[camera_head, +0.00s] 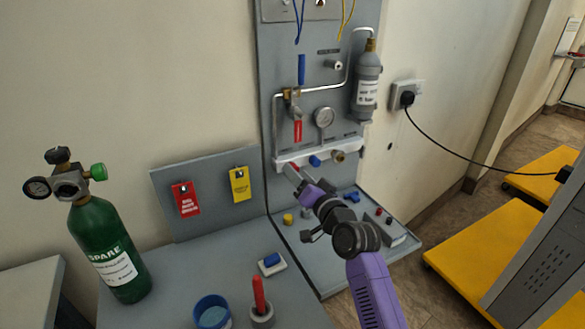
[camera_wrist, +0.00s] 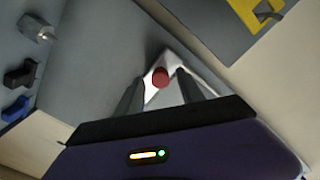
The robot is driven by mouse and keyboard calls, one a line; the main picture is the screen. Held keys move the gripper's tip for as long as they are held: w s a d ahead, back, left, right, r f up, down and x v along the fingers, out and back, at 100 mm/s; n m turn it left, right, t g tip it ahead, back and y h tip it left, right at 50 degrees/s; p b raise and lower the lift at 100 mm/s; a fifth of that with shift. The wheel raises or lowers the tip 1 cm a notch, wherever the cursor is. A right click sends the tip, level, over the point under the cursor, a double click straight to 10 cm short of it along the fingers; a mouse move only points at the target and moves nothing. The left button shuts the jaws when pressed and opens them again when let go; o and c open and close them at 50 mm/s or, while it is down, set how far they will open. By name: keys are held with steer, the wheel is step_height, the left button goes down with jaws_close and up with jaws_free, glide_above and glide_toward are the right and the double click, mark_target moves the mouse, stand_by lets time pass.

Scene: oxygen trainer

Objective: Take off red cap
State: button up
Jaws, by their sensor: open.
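The red cap (camera_wrist: 160,76) shows in the wrist view as a small round red piece on the white bar. It lies between the two dark fingers of my gripper (camera_wrist: 159,88), which are apart with a gap on each side of it. In the head view, my gripper (camera_head: 301,180) reaches up to the left end of the white manifold bar (camera_head: 325,156) on the grey panel. A little red (camera_head: 295,168) shows there at its fingertips; the rest of the cap is hidden. I cannot tell whether the fingers touch it.
A blue cap (camera_head: 315,161) and a brass fitting (camera_head: 339,156) sit further right on the bar. A red-handled valve (camera_head: 297,130) and a gauge (camera_head: 324,117) are above. A green cylinder (camera_head: 110,250) stands left. A red-handled tool (camera_head: 259,293) stands upright in a holder on the bench.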

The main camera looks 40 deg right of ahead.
steer(key=shift+s+a+m+p, duration=0.1)
steer(key=shift+s+m+p, duration=0.3)
steer(key=shift+m+p, duration=0.45)
steer(key=shift+s+a+m+p, duration=0.1)
steer(key=shift+s+m+p, duration=0.25)
steer(key=shift+m+p, duration=0.45)
steer(key=shift+m+p, duration=1.05)
steer(key=shift+m, duration=0.8)
steer(key=shift+r, duration=0.1)
